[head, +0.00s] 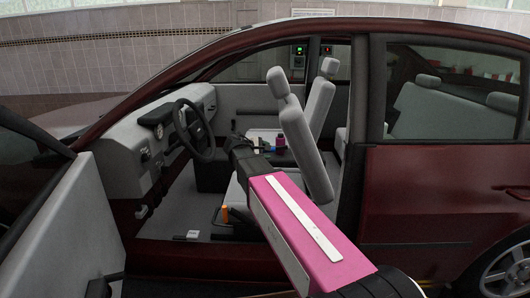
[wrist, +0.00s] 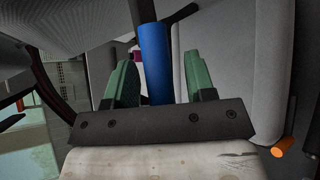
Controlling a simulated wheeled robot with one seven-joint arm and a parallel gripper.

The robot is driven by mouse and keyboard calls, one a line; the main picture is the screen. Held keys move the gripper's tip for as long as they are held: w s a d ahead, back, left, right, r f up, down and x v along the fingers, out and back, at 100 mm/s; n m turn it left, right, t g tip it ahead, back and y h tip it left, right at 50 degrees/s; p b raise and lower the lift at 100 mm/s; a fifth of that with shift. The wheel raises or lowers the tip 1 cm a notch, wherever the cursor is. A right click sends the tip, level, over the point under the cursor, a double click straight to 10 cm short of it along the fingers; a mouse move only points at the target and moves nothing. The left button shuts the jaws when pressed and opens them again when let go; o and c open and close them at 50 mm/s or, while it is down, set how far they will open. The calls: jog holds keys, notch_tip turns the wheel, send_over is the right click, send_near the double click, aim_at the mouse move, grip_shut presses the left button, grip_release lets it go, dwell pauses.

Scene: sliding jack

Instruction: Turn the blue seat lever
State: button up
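The blue seat lever (wrist: 155,65) shows in the wrist view as a thick blue cylinder on a dark shaft. My gripper (wrist: 158,72) has two green fingers set apart, one on each side of the blue cylinder. A gap shows on the right side; whether the left finger touches the lever I cannot tell. In the head view my gripper is beyond the pink forearm, inside the car between the front seats, mostly hidden by my own arm.
The steering wheel (head: 193,131) is left of my arm, the near seat back (head: 306,154) right. A purple object (head: 280,141) sits beyond.

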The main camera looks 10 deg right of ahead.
jog(key=shift+a, duration=0.15)
jog(key=v, duration=1)
jog(key=shift+s+a+r, duration=0.2)
jog(key=shift+s+r, duration=0.05)
jog(key=s+d+f+m+g+y, duration=0.1)
jog(key=s+d+f+m+y, duration=0.15)
jog(key=f, duration=0.45)
jog(key=s+d+f+m+g+y, duration=0.1)
jog(key=s+d+f+g, duration=0.1)
jog(key=s+d+f, duration=0.3)
jog(key=s+d+f+m+g+y, duration=0.1)
jog(key=d+f+m+y, duration=0.1)
jog(key=f, duration=0.6)
jog(key=s+d+f+m+g+y, duration=0.1)
jog(key=s+f+m+g+y, duration=0.1)
jog(key=s+f+m+y, duration=0.4)
jog(key=s+f, duration=0.5)
jog(key=f, duration=0.1)
jog(key=shift+d+g, duration=0.3)
jog(key=shift+g, duration=0.1)
jog(key=shift+s+f+m, duration=0.1)
jog(key=shift+s+m, duration=0.05)
jog(key=shift+m, duration=0.1)
